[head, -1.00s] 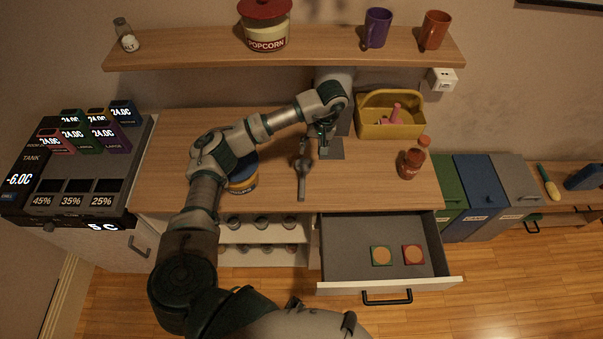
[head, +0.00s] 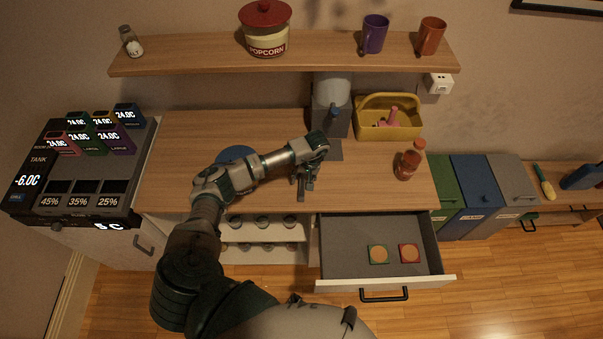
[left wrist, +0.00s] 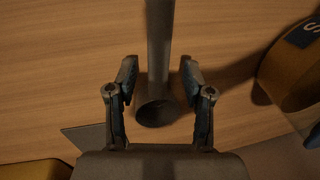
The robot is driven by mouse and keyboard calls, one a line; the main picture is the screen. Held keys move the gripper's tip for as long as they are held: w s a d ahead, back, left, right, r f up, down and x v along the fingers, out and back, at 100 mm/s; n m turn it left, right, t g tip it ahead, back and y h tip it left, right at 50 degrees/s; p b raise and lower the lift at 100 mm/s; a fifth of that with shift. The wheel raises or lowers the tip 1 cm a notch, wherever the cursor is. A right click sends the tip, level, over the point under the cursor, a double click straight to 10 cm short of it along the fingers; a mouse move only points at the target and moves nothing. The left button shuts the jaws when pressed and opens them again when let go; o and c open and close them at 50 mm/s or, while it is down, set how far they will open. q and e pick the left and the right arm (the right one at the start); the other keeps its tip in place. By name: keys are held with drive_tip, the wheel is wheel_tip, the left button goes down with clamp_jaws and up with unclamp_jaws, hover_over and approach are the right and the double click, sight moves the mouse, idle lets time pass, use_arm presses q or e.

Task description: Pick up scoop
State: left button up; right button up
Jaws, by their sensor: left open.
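The scoop (left wrist: 158,45) is grey, with a long straight handle and a round hollow end (left wrist: 156,110). In the left wrist view it lies between the two fingers of my left gripper (left wrist: 158,82), which stand apart on either side near the hollow end. A gap shows on both sides, and the scoop is not gripped. In the head view my left gripper (head: 307,180) is low over the middle of the counter and hides most of the scoop. My right gripper is not in view.
An open drawer (head: 345,262) juts out in front. A shelf (head: 200,57) spans above.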

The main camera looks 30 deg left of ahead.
use_arm(q)
drive_tip(key=shift+d+f, duration=0.2)
drive_tip(key=shift+f, duration=0.25)
drive_tip(key=c, duration=0.9)
drive_tip(key=shift+s+a, duration=0.1)
drive_tip(key=shift+a, duration=0.2)
clamp_jaws()
